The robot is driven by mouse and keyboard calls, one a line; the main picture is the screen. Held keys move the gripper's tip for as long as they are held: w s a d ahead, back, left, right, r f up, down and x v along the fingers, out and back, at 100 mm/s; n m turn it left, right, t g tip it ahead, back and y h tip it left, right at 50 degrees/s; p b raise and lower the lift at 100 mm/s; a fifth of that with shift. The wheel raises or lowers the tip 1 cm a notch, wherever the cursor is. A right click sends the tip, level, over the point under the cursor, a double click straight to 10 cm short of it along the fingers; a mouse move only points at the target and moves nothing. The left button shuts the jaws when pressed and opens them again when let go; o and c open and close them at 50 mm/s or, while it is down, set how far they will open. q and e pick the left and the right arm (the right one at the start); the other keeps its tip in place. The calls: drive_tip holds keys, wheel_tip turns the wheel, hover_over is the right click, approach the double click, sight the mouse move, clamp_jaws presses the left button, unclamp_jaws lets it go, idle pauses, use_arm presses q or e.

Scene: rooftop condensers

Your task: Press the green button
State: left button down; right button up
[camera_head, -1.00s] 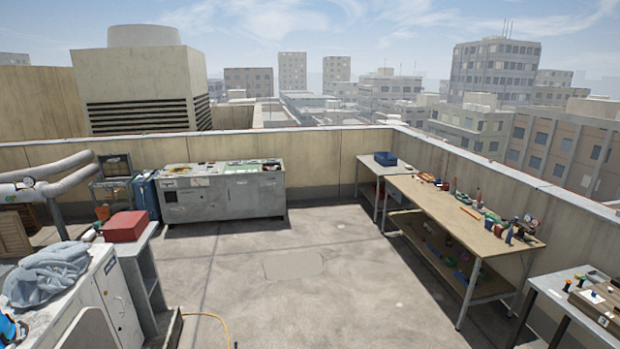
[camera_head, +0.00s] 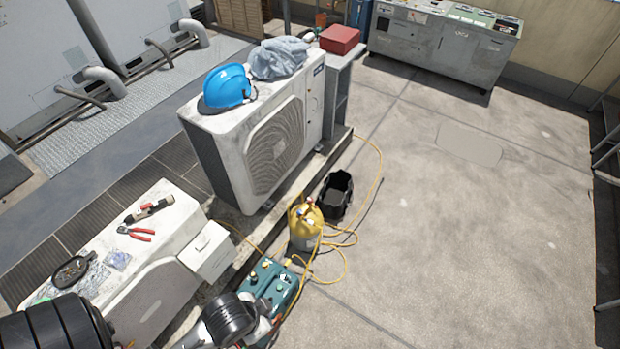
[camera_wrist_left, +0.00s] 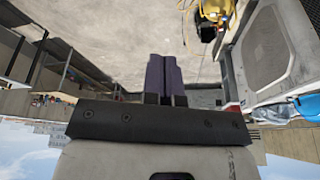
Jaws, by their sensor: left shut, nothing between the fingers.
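I cannot make out a green button for certain in any current view. A teal machine (camera_head: 272,285) stands on the floor at the lower middle of the head view, partly hidden by my arm; small fittings show on its top, too small to tell as buttons. A grey cabinet (camera_head: 440,45) at the back has green patches on its top. My left gripper (camera_wrist_left: 164,58) shows in the left wrist view, its two dark fingers together and empty, with bare floor beyond them. The gripper itself is not clear in the head view. My right gripper is not in view.
A yellow cylinder (camera_head: 304,226) with hoses and a black bin (camera_head: 337,196) stand near the teal machine. A condenser (camera_head: 262,140) carries a blue helmet (camera_head: 227,86) and a cloth (camera_head: 280,58). Pliers (camera_head: 135,233) lie on a nearer unit. Open concrete floor lies to the right.

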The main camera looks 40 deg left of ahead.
use_arm(q)
drive_tip(key=shift+f, duration=0.1)
drive_tip(key=w+a+f+m+t+y+b, duration=0.1)
drive_tip(key=w+a+f+m+b, duration=0.15)
drive_tip(key=w+f+b, duration=0.85)
drive_tip(key=w+a+f+m+t+y+b, duration=0.1)
drive_tip(key=w+a+f+b, duration=0.25)
drive_tip(key=f+b, duration=1.5)
drive_tip(key=w+a+f+m+t+y+b, duration=0.1)
drive_tip(key=w+a+f+b, duration=0.35)
drive_tip(key=f+b, duration=1.05)
drive_tip(key=a+f+m+g+h+b, duration=0.1)
drive_tip(key=a+f+m+g+b, duration=0.1)
drive_tip(key=a+f+b, duration=0.3)
drive_tip(key=s+a+f+m+g+h+b, duration=0.1)
drive_tip(key=a+f+m+b, duration=0.3)
drive_tip(key=f, duration=0.7)
drive_tip(key=a+f+m+g+h+b, duration=0.1)
drive_tip(key=a+f+m+g+b, duration=0.2)
drive_tip(key=f, duration=0.6)
drive_tip(key=a+b, duration=0.2)
drive_tip(key=a, duration=0.1)
drive_tip(key=shift+s+b, duration=0.25)
drive_tip(key=shift+b, duration=0.1)
